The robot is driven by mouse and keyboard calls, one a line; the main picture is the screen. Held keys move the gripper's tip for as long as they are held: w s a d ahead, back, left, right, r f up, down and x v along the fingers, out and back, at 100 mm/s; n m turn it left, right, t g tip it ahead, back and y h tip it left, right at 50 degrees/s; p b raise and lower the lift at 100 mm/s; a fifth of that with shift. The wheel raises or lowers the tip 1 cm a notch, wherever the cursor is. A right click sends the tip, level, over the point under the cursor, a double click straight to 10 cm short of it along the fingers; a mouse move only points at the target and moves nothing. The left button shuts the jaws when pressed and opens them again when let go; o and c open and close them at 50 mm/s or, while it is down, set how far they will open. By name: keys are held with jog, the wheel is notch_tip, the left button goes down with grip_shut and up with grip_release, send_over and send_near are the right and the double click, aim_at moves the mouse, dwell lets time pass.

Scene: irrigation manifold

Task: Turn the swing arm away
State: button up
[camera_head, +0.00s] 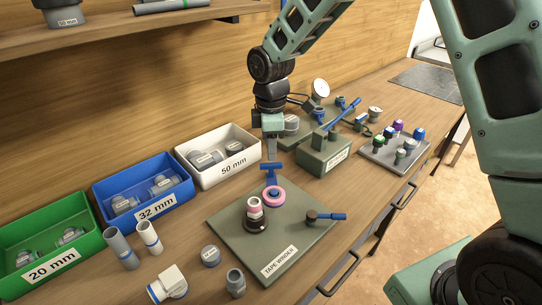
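The grey-green tape winder board (293,249) lies on the bench. On it stand a dark spool (256,222) with a pink and white top, a pink ring (274,196) and a blue T-shaped piece (271,170) behind the ring. A short arm with a dark round hub and blue end (325,215) is at the board's right side. I cannot tell for sure which part is the swing arm. My gripper (272,156) points down just above the blue T-shaped piece. Its fingers show as one narrow shape, so its opening and any contact are unclear.
Green (47,226), blue (108,183) and white (189,146) bins of fittings line the left and back. Loose fittings, including a white elbow (168,284), lie before them. A block with a blue lever (340,115) and a tray of coloured valves (370,151) stand right.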

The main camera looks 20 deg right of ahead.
aim_at(271, 164)
jog(key=shift+f, duration=2.2)
grip_shut()
